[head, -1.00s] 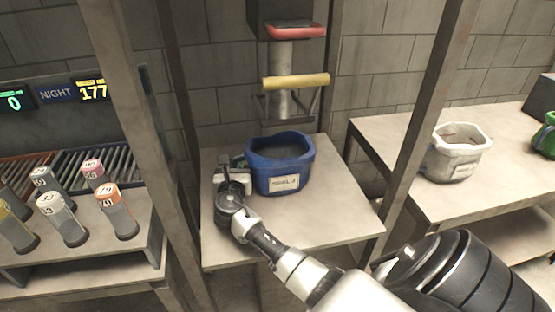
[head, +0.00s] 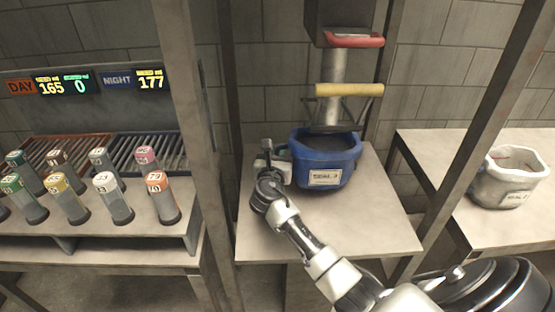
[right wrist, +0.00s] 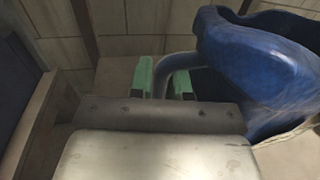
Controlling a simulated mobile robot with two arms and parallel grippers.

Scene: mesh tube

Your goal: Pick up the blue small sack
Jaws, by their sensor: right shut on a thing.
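The blue small sack (head: 325,165) stands open-topped and upright on the middle table, with a pale label on its front. In the right wrist view the sack (right wrist: 255,70) fills the upper right, and its side handle (right wrist: 180,65) runs between the two green fingertips. My right gripper (head: 277,158) is at the sack's left side, shut on that handle; it also shows in the right wrist view (right wrist: 163,80). The sack's base appears to rest on the table. My left gripper is not in view.
A metal chute with a yellow handle (head: 349,90) and a red handle (head: 354,40) hangs just above the sack. Posts (head: 195,120) stand either side. A white sack (head: 508,178) is on the right table. Several labelled tubes (head: 114,200) stand at the left. The middle table's front (head: 350,240) is clear.

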